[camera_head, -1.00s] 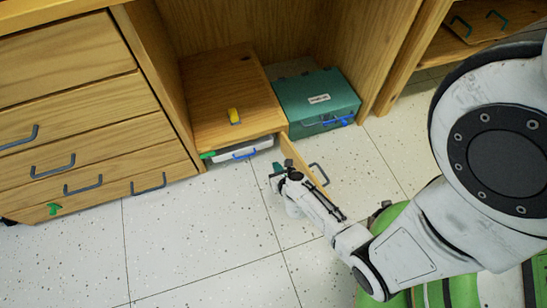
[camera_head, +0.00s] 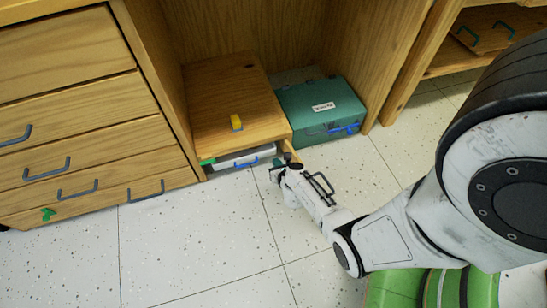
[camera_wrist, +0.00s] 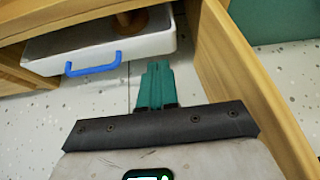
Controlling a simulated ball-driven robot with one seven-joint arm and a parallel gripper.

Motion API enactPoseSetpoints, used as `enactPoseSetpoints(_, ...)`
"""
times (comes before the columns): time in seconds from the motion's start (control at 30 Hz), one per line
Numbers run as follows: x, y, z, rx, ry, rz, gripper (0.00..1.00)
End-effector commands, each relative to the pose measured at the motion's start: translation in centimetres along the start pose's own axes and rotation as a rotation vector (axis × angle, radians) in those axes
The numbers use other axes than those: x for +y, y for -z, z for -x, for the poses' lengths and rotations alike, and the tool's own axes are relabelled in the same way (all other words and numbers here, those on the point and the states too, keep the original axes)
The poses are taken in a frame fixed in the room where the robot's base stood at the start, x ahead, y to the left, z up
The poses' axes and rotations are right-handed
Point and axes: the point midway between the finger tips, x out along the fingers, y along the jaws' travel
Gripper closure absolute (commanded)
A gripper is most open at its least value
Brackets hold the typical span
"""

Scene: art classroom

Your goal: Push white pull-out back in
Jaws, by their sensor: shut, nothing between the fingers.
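The white pull-out (camera_head: 243,160) is a shallow tray low under a small wooden cabinet (camera_head: 208,100). The wrist view shows its white front (camera_wrist: 140,46) and blue handle (camera_wrist: 93,65), with part of its inside and a brown object in it. It sticks out somewhat from the cabinet. My gripper (camera_head: 277,172) is shut and empty, low over the floor at the right end of the pull-out. In the wrist view its teal fingertips (camera_wrist: 157,72) point at the right part of the white front, with a small gap seeming to remain.
An open wooden door (camera_wrist: 245,80) stands close along the right of my gripper. A teal case (camera_head: 318,103) with a blue handle is right of the cabinet. A yellow item (camera_head: 236,122) lies on top. A drawer unit (camera_head: 80,130) stands left. The floor in front is clear.

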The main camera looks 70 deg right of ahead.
Motion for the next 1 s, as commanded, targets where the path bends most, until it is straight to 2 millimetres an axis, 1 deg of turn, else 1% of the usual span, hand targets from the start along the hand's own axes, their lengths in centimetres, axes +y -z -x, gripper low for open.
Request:
enactPoseSetpoints(0.03, 0.0, 0.3, -1.3, -0.001, 0.002, -0.004, 1.0)
enactPoseSetpoints(0.1, 0.0, -0.7, -1.9, -0.001, 0.002, -0.004, 1.0)
enactPoseSetpoints(0.3, -0.1, -1.6, -3.6, 0.0, 0.001, -0.002, 1.0)
enactPoseSetpoints(0.47, -0.1, -2.0, -4.1, 0.0, 0.001, -0.001, 1.0)
enactPoseSetpoints(0.8, 0.0, -2.0, -4.2, 0.0, 0.001, 0.0, 1.0)
enactPoseSetpoints(1.0, 0.0, -2.6, -5.2, -0.001, 0.001, -0.001, 1.0)
